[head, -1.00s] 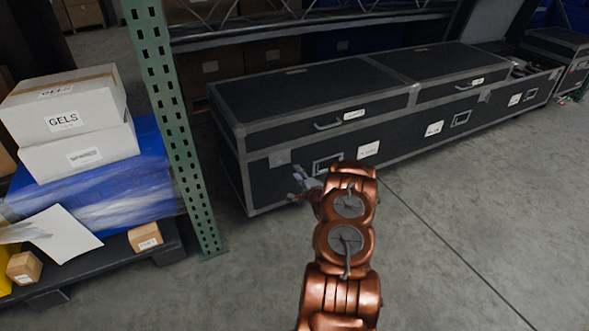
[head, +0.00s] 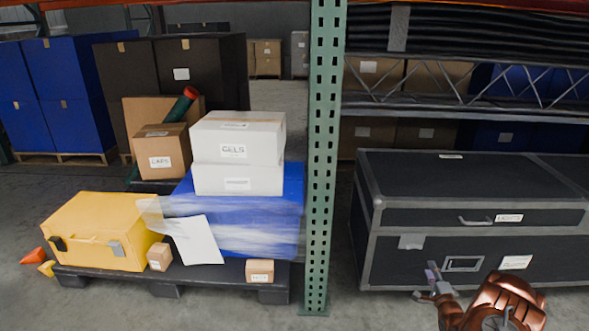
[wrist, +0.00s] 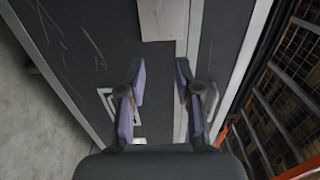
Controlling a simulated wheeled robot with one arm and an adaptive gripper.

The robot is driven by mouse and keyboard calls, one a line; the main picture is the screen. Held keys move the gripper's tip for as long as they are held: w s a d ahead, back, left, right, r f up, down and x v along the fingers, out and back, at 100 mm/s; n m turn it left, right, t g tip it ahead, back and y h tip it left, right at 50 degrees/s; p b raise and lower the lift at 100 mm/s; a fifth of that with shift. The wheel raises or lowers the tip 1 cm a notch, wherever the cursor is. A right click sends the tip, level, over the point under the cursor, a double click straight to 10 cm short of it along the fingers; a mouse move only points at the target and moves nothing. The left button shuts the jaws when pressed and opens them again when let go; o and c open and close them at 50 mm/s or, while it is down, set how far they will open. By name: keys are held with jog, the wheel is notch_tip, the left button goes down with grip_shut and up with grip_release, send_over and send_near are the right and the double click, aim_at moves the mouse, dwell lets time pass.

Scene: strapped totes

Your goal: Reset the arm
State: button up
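My gripper (head: 437,280) is at the lower right of the head view, at the end of my copper-coloured arm. It appears in front of the black case (head: 470,190), left of and slightly below its recessed handle. In the wrist view my gripper (wrist: 160,82) has its two purple-grey fingers apart, with nothing between them. Behind them is the dark, silver-edged case surface (wrist: 75,50). The gap between the fingers and the case is hard to judge.
A green perforated post (head: 323,150) stands left of the case. Left of it, a black pallet (head: 205,274) holds a yellow case (head: 95,235), a blue wrapped load (head: 270,225) and white boxes (head: 238,138). Bare concrete floor lies in front.

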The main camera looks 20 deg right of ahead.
jog(key=w+a+r+n+g+y+p, duration=0.1)
jog(key=w+a+r+n+g+p, duration=0.2)
jog(key=r, duration=0.5)
jog(key=w+a+r+n+g+p, duration=0.1)
jog(key=w+a+r+n+p, duration=0.1)
jog(key=a+r+p, duration=0.4)
jog(key=w+a+r+n+g+y+p, duration=0.1)
jog(key=w+a+r+n+g, duration=0.2)
jog(key=r, duration=0.6)
jog(key=s+a+r+n+g+p, duration=0.3)
jog(key=s+a+r+p, duration=0.15)
jog(key=a+r, duration=0.55)
jog(key=s+a+r+n+g+y+p, duration=0.2)
jog(key=s+a+r+n+g+p, duration=0.35)
jog(key=s+a+r, duration=1.2)
jog(key=s+a+r+n+g+p, duration=0.1)
jog(key=s+a+r+p, duration=0.1)
jog(key=s, duration=0.5)
jog(key=s+a+r+n+g+y+p, duration=0.1)
jog(key=s+a+r+n+p, duration=0.1)
jog(key=s+a, duration=0.3)
jog(key=s+a+r+n+g+p, duration=0.1)
jog(key=s+a+r+n+p, duration=0.1)
jog(key=s, duration=0.9)
jog(key=shift+s+a+r+y+p, duration=0.2)
jog(key=shift+a+r+y+p, duration=0.25)
jog(key=shift+a+p, duration=0.55)
